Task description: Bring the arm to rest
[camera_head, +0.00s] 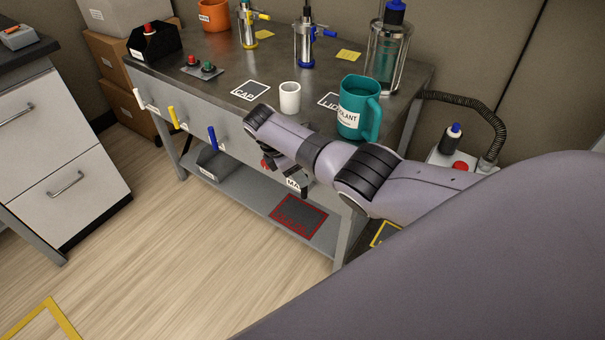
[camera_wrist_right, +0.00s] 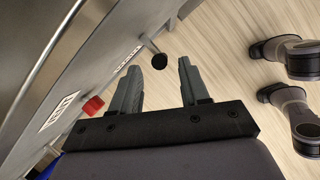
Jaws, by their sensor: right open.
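My right arm (camera_head: 400,185) reaches in from the right across the front of the grey workbench (camera_head: 228,122). Its forearm and wrist pass before the bench's right part. My right gripper (camera_head: 283,172) is partly hidden under the wrist, by the front panel. In the right wrist view the right gripper (camera_wrist_right: 158,85) has its two grey fingers apart with nothing between them. A red knob (camera_wrist_right: 93,106) and a dark round knob (camera_wrist_right: 159,61) on the panel show near the fingers. My left gripper is in neither view.
A teal mug (camera_head: 358,112), a white cup (camera_head: 289,98) and a glass dispenser (camera_head: 388,58) stand on the bench near my arm. White, yellow and blue handles (camera_head: 212,138) stick out of its front. A drawer cabinet (camera_head: 62,150) stands left. Open wooden floor (camera_head: 150,260) lies between.

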